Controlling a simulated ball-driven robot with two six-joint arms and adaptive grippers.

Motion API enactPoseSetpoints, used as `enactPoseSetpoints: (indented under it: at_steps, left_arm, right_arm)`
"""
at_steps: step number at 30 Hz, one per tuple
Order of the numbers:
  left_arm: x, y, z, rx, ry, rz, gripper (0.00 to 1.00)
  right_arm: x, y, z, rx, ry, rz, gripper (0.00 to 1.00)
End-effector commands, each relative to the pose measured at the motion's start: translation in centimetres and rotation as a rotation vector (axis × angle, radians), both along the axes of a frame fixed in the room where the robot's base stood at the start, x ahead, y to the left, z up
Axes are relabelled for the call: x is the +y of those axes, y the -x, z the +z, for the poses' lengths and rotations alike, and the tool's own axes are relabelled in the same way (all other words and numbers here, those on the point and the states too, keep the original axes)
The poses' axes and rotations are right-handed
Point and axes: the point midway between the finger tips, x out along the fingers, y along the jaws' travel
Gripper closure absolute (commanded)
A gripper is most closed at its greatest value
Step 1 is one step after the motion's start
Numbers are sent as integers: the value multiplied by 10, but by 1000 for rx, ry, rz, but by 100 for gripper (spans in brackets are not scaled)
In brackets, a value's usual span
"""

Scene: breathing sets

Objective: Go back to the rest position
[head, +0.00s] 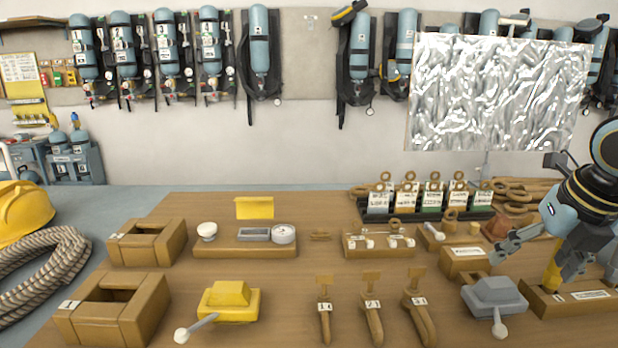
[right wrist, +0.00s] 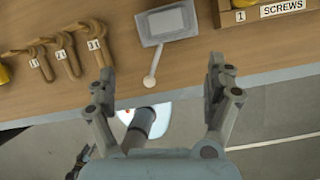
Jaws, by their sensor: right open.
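My right gripper (head: 538,258) is at the right side of the head view, above the right end of the wooden table (head: 330,235). Its two fingers are spread apart with nothing between them. In the right wrist view the open fingers (right wrist: 160,88) reach toward the table's front edge, with a grey block with a white-tipped lever (right wrist: 165,22) beyond them. My left gripper does not show in the head view.
A wooden box with a yellow post (head: 552,278) and the grey lever block (head: 494,298) stand near the right gripper. Tagged wooden tools (head: 373,310), a yellow lever block (head: 230,300) and open wooden boxes (head: 150,300) line the front. A foil sheet (head: 495,90) hangs behind.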

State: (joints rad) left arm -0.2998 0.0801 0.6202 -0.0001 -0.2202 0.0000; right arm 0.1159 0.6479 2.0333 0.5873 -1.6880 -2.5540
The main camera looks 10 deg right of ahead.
Motion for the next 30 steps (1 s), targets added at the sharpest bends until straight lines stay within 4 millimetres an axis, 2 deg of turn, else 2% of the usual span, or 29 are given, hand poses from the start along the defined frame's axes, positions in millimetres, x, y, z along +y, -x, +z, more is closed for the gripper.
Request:
enactPoseSetpoints:
  at_steps: [1,6,12,18,21,29,30]
  left_arm:
    - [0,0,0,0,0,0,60]
    - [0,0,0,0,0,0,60]
    - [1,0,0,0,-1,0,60]
    - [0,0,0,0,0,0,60]
    - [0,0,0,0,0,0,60]
    - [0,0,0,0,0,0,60]
    - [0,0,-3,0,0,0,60]
  right_arm:
    - [12,11,-13,6,-49,-99,13]
    - [48,52,-51,3,-248,-586,13]
    - [83,105,-78,-9,-484,-1212,13]
    - [105,154,-90,-40,-688,-1808,13]
    - [110,172,-91,-60,-762,-2039,13]
    - [118,211,-90,-128,-916,-2532,13]
    - [118,213,-97,-139,-924,-2581,13]
